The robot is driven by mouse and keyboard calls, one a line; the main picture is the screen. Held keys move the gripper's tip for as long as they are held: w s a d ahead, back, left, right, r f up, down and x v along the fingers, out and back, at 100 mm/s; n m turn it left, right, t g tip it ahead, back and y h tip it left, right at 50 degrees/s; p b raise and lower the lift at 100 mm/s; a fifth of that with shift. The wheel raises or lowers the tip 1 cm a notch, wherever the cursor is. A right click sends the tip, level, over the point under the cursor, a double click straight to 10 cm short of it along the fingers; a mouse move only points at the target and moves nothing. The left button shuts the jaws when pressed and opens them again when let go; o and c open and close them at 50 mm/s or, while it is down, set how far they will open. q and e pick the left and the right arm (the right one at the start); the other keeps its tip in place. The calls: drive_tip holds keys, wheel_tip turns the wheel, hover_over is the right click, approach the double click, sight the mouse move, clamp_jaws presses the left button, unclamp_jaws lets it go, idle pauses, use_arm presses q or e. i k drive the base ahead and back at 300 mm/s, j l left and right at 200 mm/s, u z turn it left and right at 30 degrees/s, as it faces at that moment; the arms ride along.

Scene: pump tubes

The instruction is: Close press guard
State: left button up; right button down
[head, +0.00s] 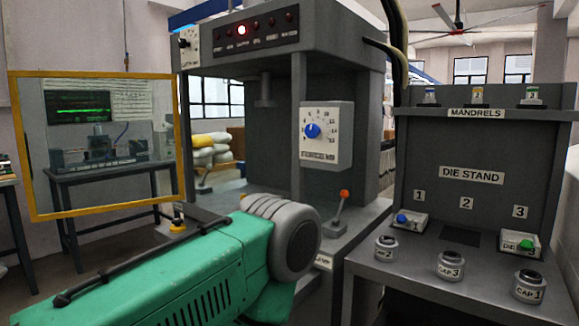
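The press guard (102,205) is a clear panel in a yellow frame, at the left of the head view. It stands swung out to the left of the grey press (215,105), so the press front is open. My green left arm comes in from the lower left and crosses in front of the press's lower part. Its grey rounded joint shows, but its gripper is out of sight. My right gripper is not in view.
The press has a dial box (326,136), an orange-tipped lever (341,211) and a lit red lamp (241,30). A die stand (472,200) with several labelled parts is at the right. A dark table (95,178) shows through the guard.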

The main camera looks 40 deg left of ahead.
sight(22, 141)
drive_tip(key=k+j, duration=0.1)
drive_tip(key=j, duration=0.65)
drive_tip(key=k+j, duration=0.1)
drive_tip(key=j, duration=0.65)
